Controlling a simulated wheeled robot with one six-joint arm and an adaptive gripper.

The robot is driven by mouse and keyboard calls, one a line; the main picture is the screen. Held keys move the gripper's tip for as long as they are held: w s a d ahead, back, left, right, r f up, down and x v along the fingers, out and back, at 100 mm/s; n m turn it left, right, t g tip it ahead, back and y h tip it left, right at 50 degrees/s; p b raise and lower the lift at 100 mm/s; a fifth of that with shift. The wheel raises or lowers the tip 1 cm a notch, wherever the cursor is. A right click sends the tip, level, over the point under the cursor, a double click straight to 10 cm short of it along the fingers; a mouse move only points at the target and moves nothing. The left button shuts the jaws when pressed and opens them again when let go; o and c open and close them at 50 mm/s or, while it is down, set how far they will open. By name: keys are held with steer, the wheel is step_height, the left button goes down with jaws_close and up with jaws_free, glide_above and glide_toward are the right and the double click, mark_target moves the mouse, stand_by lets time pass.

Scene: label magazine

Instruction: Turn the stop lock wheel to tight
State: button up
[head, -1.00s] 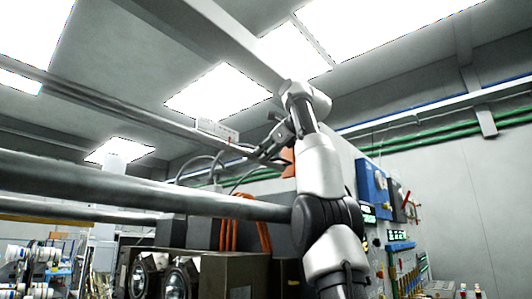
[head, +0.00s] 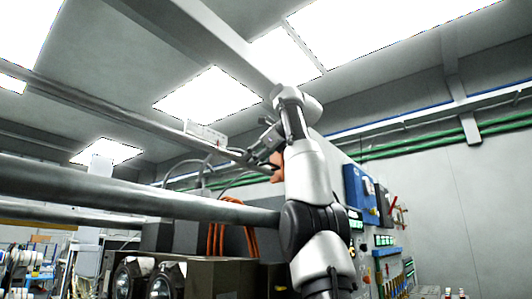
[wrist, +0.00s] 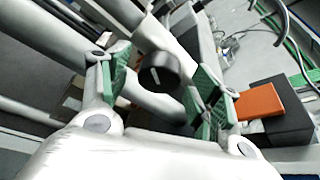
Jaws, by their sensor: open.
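A dark round knob (wrist: 160,72) with a small light mark on its face, which looks like the stop lock wheel, sits on a pale metal bar in the wrist view. My gripper (wrist: 163,82) is open, with one green-padded finger to the left of the knob and the other to its right. Gaps show on both sides, and I see no contact. In the head view my gripper (head: 264,146) is raised beside the upper rail, partly hidden by my arm. The knob cannot be made out there. No tight marking is legible.
An orange block (wrist: 262,102) and a dark box (wrist: 285,125) lie right of the fingers. A blue panel (head: 358,190) hangs on the right wall.

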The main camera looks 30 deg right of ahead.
steer(key=s+d, duration=0.2)
steer(key=s, duration=1.2)
steer(key=shift+s+r, duration=0.15)
steer(key=shift+r, duration=0.25)
steer(key=w+d+f+n+h, duration=0.2)
steer(key=w+d+f+n, duration=0.1)
steer(key=d+f+n, duration=0.4)
step_height(320, 180, down, 15)
steer(key=d+n+g+h, duration=0.1)
steer(key=d+n+g, duration=0.2)
steer(key=n+g, duration=0.15)
steer(key=s+a+f+n+g, duration=0.1)
steer(key=s+a+f+n, duration=0.4)
steer(key=f, duration=0.7)
steer(key=s+a+f+n+g, duration=0.2)
steer(key=s+a+f+n, duration=0.4)
steer(key=f, duration=0.7)
steer(key=s+a+f+n+g+y, duration=0.1)
steer(key=s+a+f+n, duration=0.4)
steer(key=f, duration=0.7)
steer(key=shift+s+a+f+g, duration=0.2)
steer(key=shift+s+a+g, duration=0.35)
steer(key=shift+s+a, duration=0.95)
